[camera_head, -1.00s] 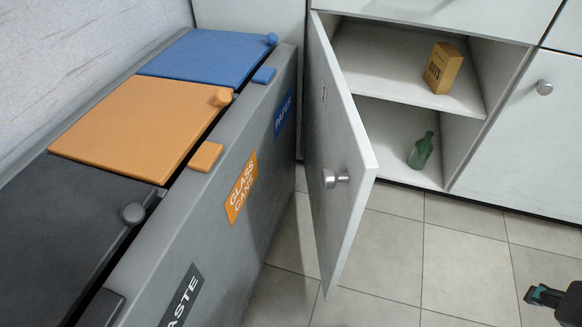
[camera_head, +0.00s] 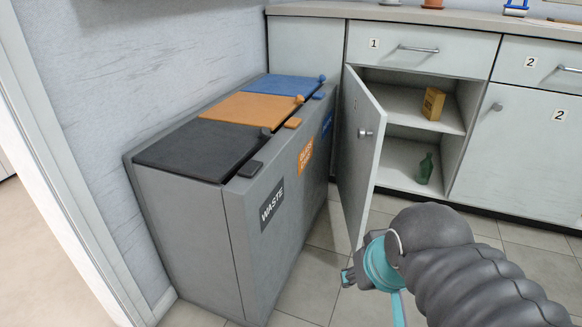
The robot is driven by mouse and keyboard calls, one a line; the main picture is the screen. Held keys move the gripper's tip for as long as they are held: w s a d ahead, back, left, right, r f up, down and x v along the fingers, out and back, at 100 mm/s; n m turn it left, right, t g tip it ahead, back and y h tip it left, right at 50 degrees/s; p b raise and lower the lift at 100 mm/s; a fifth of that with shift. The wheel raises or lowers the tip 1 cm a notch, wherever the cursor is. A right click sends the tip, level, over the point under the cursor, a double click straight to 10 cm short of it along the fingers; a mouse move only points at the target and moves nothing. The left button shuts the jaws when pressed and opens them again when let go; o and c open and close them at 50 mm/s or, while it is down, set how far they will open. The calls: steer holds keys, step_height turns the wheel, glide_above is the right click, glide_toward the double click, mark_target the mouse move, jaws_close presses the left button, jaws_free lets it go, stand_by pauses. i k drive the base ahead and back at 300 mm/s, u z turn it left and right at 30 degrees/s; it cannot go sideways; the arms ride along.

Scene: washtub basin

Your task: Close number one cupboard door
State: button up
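The number one cupboard door (camera_head: 360,160) stands wide open, hinged at its left and swung out toward me beside the bins. A round metal knob (camera_head: 365,133) is on its face. The open cupboard (camera_head: 402,180) shows an upper shelf with a yellow box (camera_head: 433,104) and a lower space with a green bottle (camera_head: 424,168). My gripper (camera_head: 346,278) is low in front of the door's lower edge, at the end of my dark ribbed arm. It appears apart from the knob. Its fingers are small and partly hidden, so I cannot tell whether they are open.
A grey bin unit (camera_head: 240,215) with black, orange and blue lids stands left of the door, close to it. A drawer marked 1 (camera_head: 420,48) is above the cupboard. Cupboard door 2 (camera_head: 520,145) at the right is shut. Tiled floor (camera_head: 308,290) is free in front.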

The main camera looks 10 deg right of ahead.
mark_target(363, 120)
steer(key=z, duration=0.05)
steer(key=i, duration=0.55)
steer(key=z, duration=1.3)
steer(key=i, duration=0.2)
steer(key=u, duration=0.45)
